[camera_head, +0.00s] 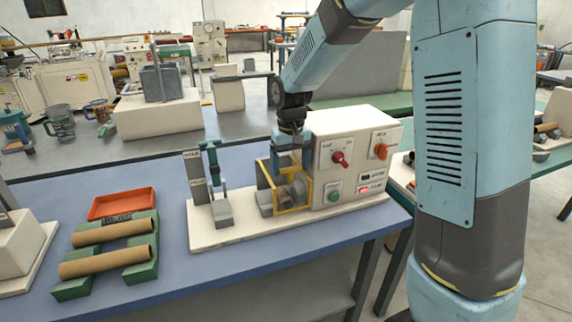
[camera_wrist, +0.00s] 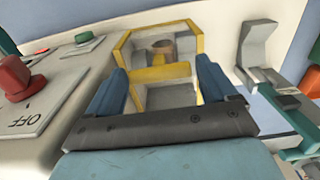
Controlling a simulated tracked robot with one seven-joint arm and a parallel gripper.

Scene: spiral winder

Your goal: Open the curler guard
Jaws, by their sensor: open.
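The curler guard (camera_head: 293,209) is a yellow-framed, clear-sided box. It stands over the grey and brown curler parts (camera_head: 291,190) at the left side of the machine's control box. In the wrist view the guard (camera_wrist: 160,73) lies ahead, with a brown part (camera_wrist: 163,48) visible inside. My gripper (camera_head: 288,158) is over the guard's top and hides part of it in the head view. In the wrist view my gripper (camera_wrist: 164,82) is open, with one blue finger on each side of the guard's near yellow part. Contact cannot be told.
The control box (camera_head: 355,155) carries red and orange knobs and a green button. An upright clamp-like fixture (camera_head: 214,180) stands left of the guard on the same base. A green rack with brown tubes (camera_head: 105,257) and an orange tray (camera_head: 122,204) lie farther left on the blue table.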

